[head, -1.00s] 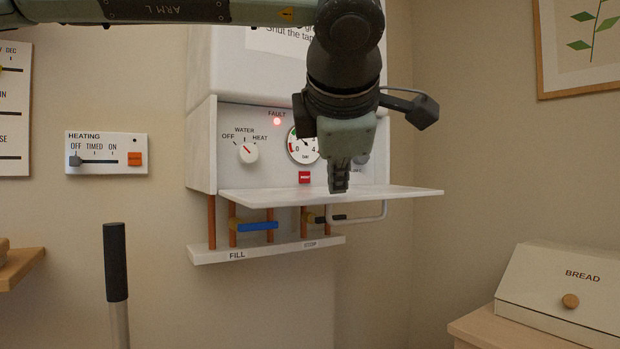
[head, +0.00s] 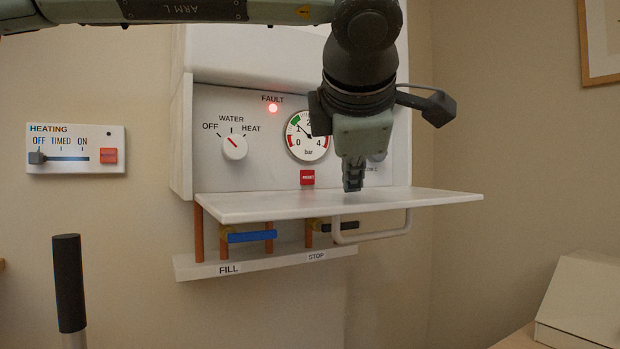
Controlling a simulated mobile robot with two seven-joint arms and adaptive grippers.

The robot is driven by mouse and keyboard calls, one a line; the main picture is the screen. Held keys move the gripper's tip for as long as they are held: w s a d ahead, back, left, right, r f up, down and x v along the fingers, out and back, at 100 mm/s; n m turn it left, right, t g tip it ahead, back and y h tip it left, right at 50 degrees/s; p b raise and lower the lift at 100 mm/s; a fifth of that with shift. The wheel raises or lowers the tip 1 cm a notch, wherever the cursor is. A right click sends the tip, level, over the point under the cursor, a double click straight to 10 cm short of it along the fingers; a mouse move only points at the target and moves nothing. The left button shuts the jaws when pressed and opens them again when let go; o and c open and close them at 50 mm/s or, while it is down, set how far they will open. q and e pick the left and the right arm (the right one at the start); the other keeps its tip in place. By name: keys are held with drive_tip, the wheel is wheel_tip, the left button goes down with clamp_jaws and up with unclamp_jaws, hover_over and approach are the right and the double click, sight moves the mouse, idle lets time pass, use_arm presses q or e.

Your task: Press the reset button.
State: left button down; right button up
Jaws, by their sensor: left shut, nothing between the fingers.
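The reset button (head: 307,177) is a small red square with white lettering on the white boiler panel, below the pressure gauge (head: 307,137). The red fault lamp (head: 273,108) is lit. My left gripper (head: 353,186) is shut and empty. It points down in front of the panel, to the right of the button in the picture and apart from it, just above the fold-down flap. It covers the right edge of the gauge and part of the panel behind. My right gripper is not in view.
The white flap (head: 420,197) juts out below the panel, with a handle (head: 375,238) under it. Below are a blue fill lever (head: 252,236) and a black stop lever (head: 340,227). A water knob (head: 234,147) is left of the gauge. A heating control (head: 76,149) hangs further left.

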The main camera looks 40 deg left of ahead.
sight(318, 190)
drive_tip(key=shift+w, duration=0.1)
